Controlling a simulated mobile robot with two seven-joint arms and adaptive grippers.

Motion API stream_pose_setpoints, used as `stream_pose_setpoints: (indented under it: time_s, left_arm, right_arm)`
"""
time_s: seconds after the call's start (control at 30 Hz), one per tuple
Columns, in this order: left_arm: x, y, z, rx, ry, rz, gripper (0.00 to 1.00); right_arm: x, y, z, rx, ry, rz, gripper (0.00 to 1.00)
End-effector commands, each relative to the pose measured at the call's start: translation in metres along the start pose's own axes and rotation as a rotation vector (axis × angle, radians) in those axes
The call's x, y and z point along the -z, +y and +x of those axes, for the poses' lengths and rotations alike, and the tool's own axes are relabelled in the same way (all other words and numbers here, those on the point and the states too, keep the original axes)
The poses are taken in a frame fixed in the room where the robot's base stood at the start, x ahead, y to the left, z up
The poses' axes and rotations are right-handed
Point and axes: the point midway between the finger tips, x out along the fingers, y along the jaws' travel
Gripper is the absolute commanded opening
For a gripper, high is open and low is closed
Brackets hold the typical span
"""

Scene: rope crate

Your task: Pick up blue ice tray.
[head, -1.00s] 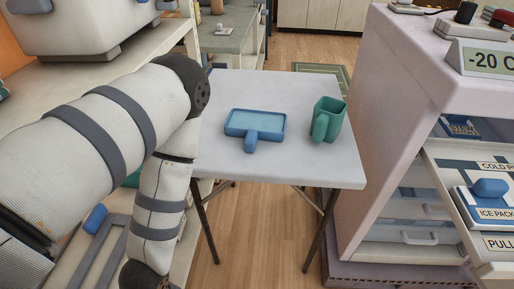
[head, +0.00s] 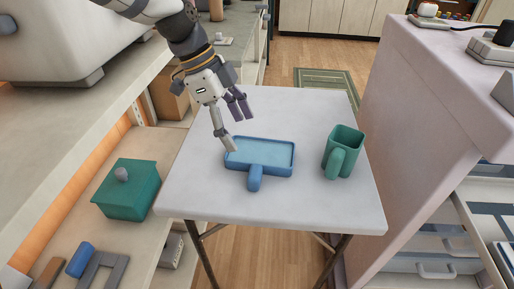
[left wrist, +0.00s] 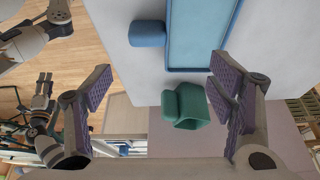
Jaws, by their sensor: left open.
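The blue ice tray (head: 262,153) lies flat on the white table, its stubby handle pointing toward me. My left gripper (head: 237,124) is open and empty above the tray's back-left corner, one finger close to the rim. Whether that finger touches the rim is unclear. In the left wrist view the open fingers of my left gripper (left wrist: 158,88) point at the table, and the tray (left wrist: 200,35) lies beyond them, partly cut off at the top edge. My right gripper does not show in the head view.
A green lidded box (head: 128,190) sits on the shelf at left. A pale freezer cabinet (head: 410,120) stands close on the right.

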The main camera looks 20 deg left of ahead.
Motion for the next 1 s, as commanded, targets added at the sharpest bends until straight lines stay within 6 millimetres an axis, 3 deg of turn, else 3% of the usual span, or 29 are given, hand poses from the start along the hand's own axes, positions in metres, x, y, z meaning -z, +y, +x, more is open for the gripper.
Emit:
stream_pose_setpoints:
  time_s: [0.2,0.37,0.6,0.87,1.0]
  left_arm:
    - [-0.003,0.003,0.052,-0.013,-0.004,-0.004,0.76]
    - [-0.002,0.004,0.071,-0.009,-0.003,-0.004,0.76]
    - [-0.006,0.011,0.114,-0.009,-0.003,-0.003,0.76]
    - [-0.005,0.01,0.119,-0.003,-0.001,-0.003,0.76]
    - [-0.005,0.01,0.119,-0.003,-0.001,-0.003,0.49]
  right_arm:
    - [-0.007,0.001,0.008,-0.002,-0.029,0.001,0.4]
    - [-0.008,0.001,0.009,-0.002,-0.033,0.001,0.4]
    - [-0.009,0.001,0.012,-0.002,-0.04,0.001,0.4]
    - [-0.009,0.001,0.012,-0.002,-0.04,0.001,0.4]
    - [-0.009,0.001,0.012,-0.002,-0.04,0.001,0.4]
